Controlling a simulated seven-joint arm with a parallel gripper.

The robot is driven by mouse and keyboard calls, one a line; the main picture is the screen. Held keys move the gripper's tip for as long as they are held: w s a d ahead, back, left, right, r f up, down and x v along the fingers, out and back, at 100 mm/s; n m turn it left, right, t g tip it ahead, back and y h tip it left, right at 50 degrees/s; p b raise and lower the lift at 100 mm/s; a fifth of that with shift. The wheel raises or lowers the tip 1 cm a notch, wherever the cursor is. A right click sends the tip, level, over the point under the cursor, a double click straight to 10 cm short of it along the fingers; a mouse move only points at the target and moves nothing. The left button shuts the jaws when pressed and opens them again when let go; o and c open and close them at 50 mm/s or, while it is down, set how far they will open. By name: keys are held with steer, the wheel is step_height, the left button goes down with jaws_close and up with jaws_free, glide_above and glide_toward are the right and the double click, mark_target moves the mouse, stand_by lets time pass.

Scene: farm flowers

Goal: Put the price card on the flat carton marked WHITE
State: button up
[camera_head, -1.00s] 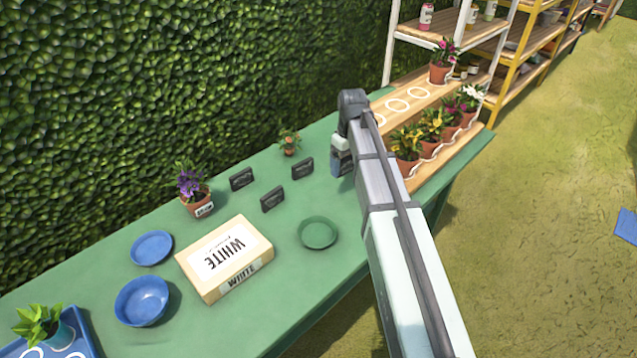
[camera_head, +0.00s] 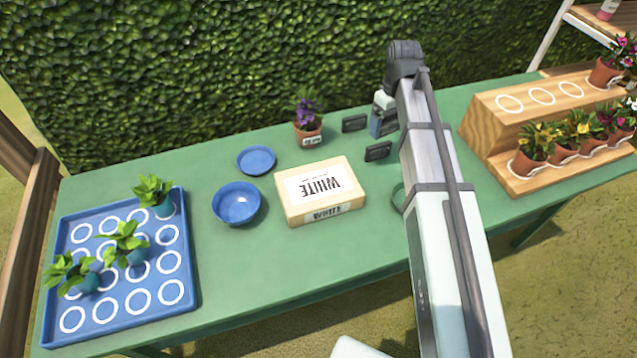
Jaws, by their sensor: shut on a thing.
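The flat carton (camera_head: 322,190) marked WHITE lies near the middle of the green table, label up, with nothing on it. Two small dark cards stand behind it, one (camera_head: 355,123) right of the purple-flowered pot and one (camera_head: 378,152) nearer the carton's right corner. My gripper (camera_head: 384,128) is beyond the carton, to its back right, close to these cards. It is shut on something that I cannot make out. My arm covers the area to the right of the cards.
A blue plate (camera_head: 257,160) and a blue bowl (camera_head: 237,203) are left of the carton. A potted purple flower (camera_head: 308,118) stands behind it. A blue tray (camera_head: 190,270) with seedlings is far left. A wooden stepped stand (camera_head: 480,122) with flowers is right.

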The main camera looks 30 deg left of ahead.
steer(key=s+a+r+n, duration=0.3)
steer(key=s+a, duration=0.9)
glide_above(318, 184)
steer(key=shift+m, duration=0.5)
steer(key=shift+f, duration=4.65)
steer(key=shift+f, duration=0.1)
steer(key=o, duration=0.8)
step_height(318, 184, up, 12)
steer(key=shift+r, duration=0.1)
